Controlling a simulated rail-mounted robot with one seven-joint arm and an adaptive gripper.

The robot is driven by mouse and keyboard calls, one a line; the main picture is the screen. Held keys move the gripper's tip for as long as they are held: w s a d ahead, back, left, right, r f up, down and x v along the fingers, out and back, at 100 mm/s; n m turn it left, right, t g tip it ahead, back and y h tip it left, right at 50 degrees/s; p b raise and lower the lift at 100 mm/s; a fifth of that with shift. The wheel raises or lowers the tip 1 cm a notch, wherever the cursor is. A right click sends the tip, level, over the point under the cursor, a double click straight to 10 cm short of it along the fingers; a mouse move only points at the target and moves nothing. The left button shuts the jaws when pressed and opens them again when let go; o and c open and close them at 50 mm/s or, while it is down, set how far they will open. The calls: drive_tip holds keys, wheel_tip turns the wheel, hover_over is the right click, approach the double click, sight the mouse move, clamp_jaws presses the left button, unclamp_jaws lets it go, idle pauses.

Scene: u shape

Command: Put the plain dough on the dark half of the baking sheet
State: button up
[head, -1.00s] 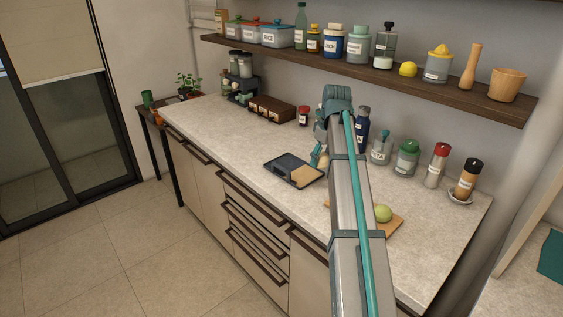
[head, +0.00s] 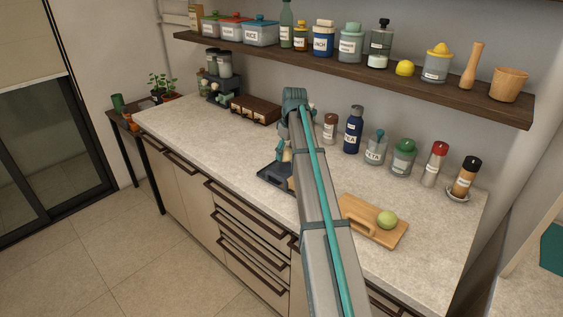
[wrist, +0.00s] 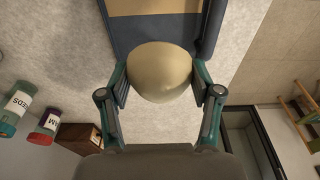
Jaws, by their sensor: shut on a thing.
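The plain dough (wrist: 160,72) is a smooth cream ball, held between the two fingers of my gripper (wrist: 160,80) in the wrist view. The baking sheet (head: 268,172) lies on the counter in the head view; its dark left part shows and my arm covers the rest. In the wrist view the baking sheet (wrist: 209,30) is at the top, with its tan half at the top edge and a dark band below, beside the dough. I cannot tell the height of the dough above the sheet.
A wooden board (head: 360,212) with a green ball (head: 387,219) lies to the right of my arm. Several jars and bottles, such as a dark blue bottle (head: 353,130), stand along the wall. A brown box (head: 255,109) stands behind the sheet. The left front counter is clear.

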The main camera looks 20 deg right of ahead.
sight(285, 148)
drive_tip(key=w+f, duration=0.2)
drive_tip(key=w+f+p, duration=0.1)
drive_tip(key=w+f, duration=0.1)
drive_tip(key=f, duration=0.1)
drive_tip(key=shift+d, duration=0.15)
drive_tip(key=shift+w+f+p, duration=0.2)
drive_tip(key=shift+f+p, duration=0.35)
drive_tip(key=shift+f, duration=1.25)
drive_tip(key=shift+f, duration=0.15)
drive_tip(key=o, duration=1.2)
drive_tip(key=r+b, duration=0.1)
drive_tip(key=r, duration=0.3)
drive_tip(key=s+r, duration=0.1)
drive_tip(key=r, duration=0.3)
drive_tip(key=r+b, duration=0.1)
drive_tip(key=r, duration=0.3)
drive_tip(key=shift+s+d+r+b, duration=0.15)
drive_tip(key=shift+s+d+b, duration=0.15)
drive_tip(key=shift+d+b, duration=0.05)
